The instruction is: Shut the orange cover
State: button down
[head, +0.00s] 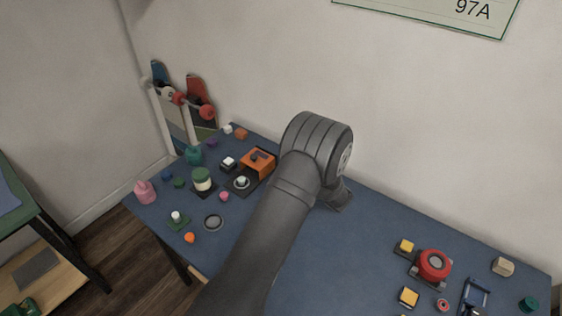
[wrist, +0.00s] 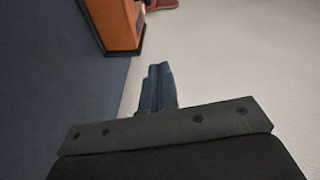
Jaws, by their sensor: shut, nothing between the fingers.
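The orange cover (head: 260,167) is on a dark base at the back left of the blue table, with a dark piece on its top. A pale green, round button-like part (head: 241,182) sits uncovered in front of it on the same base. An orange block that looks like the cover (wrist: 118,24) also shows at the upper left of the wrist view. My gripper (wrist: 158,75) is shut and empty, apart from the orange block. In the head view my arm hides the fingers.
A small black-and-white switch (head: 229,163) and a green-and-cream jar (head: 202,180) stand left of the cover. Skateboards (head: 199,97) lean behind the table's left end. A red ring-shaped part (head: 433,264) and yellow blocks are at the right. The table's middle right is clear.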

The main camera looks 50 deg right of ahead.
aim_at(265, 163)
jog(key=x, duration=0.9)
jog(key=shift+a, duration=0.15)
jog(key=shift+w+a+f, duration=0.15)
jog(key=shift+w+a, duration=0.1)
jog(key=shift+a, duration=0.35)
jog(key=shift+w+a+f, duration=0.15)
jog(key=shift+w+a, duration=0.05)
jog(key=shift+a, duration=0.4)
jog(key=shift+w+a+f, duration=0.15)
jog(key=shift+w+a, duration=0.1)
jog(key=shift+a, duration=0.3)
jog(key=shift+a, duration=0.1)
jog(key=a, duration=1)
